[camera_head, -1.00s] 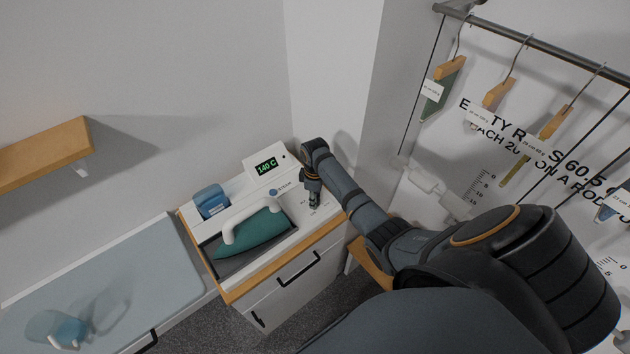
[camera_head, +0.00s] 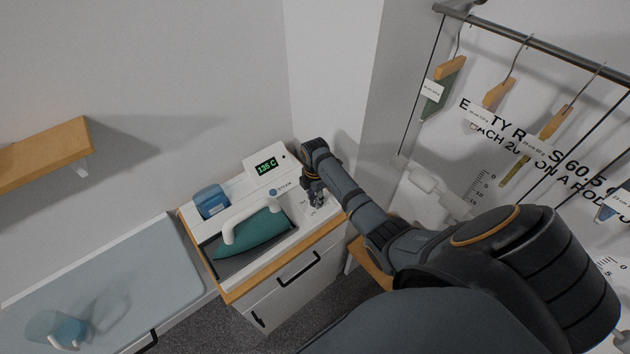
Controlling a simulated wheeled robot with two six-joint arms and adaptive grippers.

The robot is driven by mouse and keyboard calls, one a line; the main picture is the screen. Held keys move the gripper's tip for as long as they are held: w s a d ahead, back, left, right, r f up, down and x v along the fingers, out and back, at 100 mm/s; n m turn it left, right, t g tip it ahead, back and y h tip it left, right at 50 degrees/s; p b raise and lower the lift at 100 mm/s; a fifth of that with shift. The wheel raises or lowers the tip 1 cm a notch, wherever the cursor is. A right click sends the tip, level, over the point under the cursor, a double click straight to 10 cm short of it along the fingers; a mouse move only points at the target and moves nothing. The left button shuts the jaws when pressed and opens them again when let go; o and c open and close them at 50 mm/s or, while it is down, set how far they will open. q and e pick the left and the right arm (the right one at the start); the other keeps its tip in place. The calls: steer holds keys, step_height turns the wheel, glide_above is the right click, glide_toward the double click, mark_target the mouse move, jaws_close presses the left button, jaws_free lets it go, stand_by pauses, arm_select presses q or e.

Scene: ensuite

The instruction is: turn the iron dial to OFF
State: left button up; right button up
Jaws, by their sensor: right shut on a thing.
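The iron station (camera_head: 296,246) is a white unit on a wood-edged cabinet. A teal iron (camera_head: 253,236) with a white handle lies on its dark rest. A small display (camera_head: 266,166) at the back reads 135 C in green. My right gripper (camera_head: 317,203) points down at the right end of the station's top, where the dial is. It is shut on the dial, which the fingers hide, so I cannot read its setting. My left gripper is not in view.
A blue tank (camera_head: 211,200) sits at the back left of the station. A pale ironing surface (camera_head: 110,283) lies to the left with a blue cup-like item (camera_head: 68,332). A wooden shelf (camera_head: 40,150) juts from the wall. A rail with hangers (camera_head: 500,92) stands at the right.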

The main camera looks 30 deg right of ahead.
steer(key=shift+n, duration=0.5)
steer(key=o, duration=1.2)
steer(key=shift+c, duration=0.2)
step_height(320, 180, up, 12)
